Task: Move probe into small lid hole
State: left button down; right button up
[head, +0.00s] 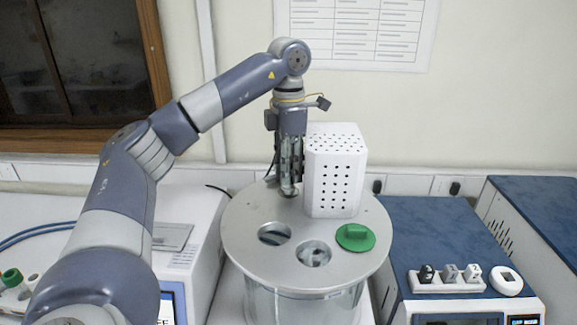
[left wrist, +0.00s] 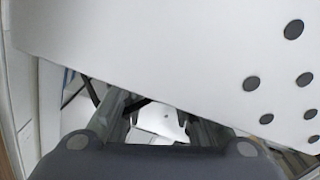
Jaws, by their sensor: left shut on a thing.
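My left gripper (head: 289,188) points straight down just above the back left of the round metal lid (head: 245,213). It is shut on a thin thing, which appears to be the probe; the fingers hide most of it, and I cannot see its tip. The left gripper also shows in the left wrist view (left wrist: 160,122), with a bright surface between its fingers. Two round openings, left (head: 274,234) and middle (head: 313,253), show at the front of the lid. No smaller hole is clearly visible; the area under the fingertips is hidden. My right gripper is not in view.
A white perforated housing (head: 335,175) stands on the lid, close right of the left gripper, and fills the upper left wrist view (left wrist: 150,45). A green plug (head: 355,238) sits on the lid's right. Blue-topped instruments (head: 425,235) stand at the right.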

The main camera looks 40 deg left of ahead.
pick_arm(q)
jog(key=shift+f, duration=0.35)
jog(key=c, duration=1.6)
grip_release()
jog(key=shift+o, duration=0.2)
jog(key=shift+r+p, duration=0.9)
jog(key=shift+r, duration=4.65)
jog(key=shift+f, duration=0.1)
